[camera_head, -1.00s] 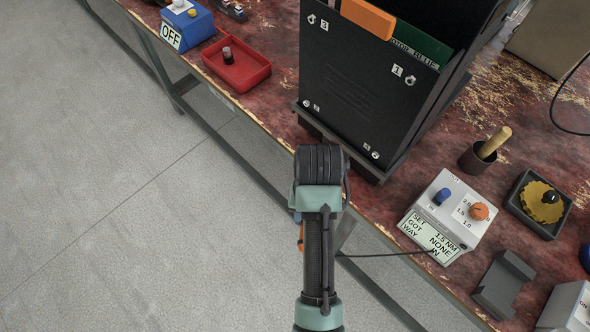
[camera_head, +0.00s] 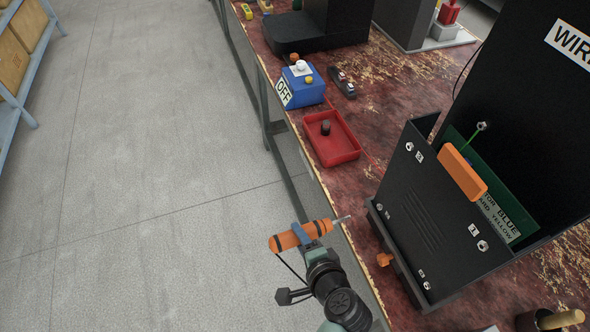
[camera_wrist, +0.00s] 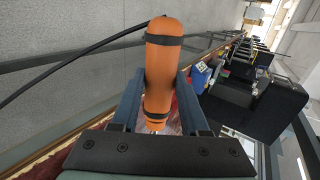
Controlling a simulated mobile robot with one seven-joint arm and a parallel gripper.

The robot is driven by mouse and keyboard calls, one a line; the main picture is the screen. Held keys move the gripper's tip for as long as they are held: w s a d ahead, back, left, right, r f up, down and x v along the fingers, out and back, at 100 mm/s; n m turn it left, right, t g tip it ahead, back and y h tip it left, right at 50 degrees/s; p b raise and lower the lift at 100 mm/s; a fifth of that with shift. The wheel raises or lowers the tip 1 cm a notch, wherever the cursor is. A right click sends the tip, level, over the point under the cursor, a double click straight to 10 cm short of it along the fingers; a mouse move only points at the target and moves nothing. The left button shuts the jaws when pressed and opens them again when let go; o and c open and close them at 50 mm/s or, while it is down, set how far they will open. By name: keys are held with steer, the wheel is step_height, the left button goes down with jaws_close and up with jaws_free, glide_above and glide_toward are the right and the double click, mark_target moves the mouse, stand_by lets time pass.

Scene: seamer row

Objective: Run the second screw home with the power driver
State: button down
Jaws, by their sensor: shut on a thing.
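My gripper (camera_head: 303,235) is shut on the orange power driver (camera_head: 285,241), which has black bands. The driver lies nearly level, its thin bit (camera_head: 343,218) pointing right towards the black panel (camera_head: 432,215) and apart from it. In the wrist view the driver (camera_wrist: 159,52) stands between my blue fingers (camera_wrist: 158,100). The panel has a screw by label 3 (camera_head: 409,146), one by label 1 (camera_head: 482,246), one at lower left (camera_head: 379,207) and one at lower right (camera_head: 427,285). The lower labels are too small to read. I cannot tell how deep each screw sits.
A red tray (camera_head: 341,150) holding a dark knob-like part (camera_head: 325,128) and a blue OFF box (camera_head: 304,87) stand left of the panel. An orange knob (camera_head: 385,259) is at the panel's base. Floor left of the bench is clear.

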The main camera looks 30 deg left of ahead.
mark_target(333, 226)
steer(key=shift+w+t, duration=0.25)
steer(key=shift+t, duration=0.05)
steer(key=shift+w+d+b, duration=0.65)
steer(key=shift+w+d, duration=0.25)
steer(key=shift+w, duration=0.15)
steer(key=shift+w+d+b, duration=0.6)
steer(key=shift+w+d, duration=0.25)
steer(key=shift+w, duration=0.2)
steer(key=shift+w+d+r, duration=0.1)
steer(key=shift+w+d, duration=0.2)
steer(key=shift+w, duration=0.05)
steer(key=shift+w+d+r, duration=0.15)
steer(key=shift+w+d, duration=0.3)
stand_by(1.7)
steer(key=shift+s, duration=0.1)
steer(key=shift+s+a+p, duration=0.75)
steer(key=shift+s+a, duration=0.3)
steer(key=shift+s, duration=0.2)
steer(key=shift+s+a+p, duration=0.7)
steer(key=shift+s+a, duration=0.35)
steer(key=shift+s, duration=0.15)
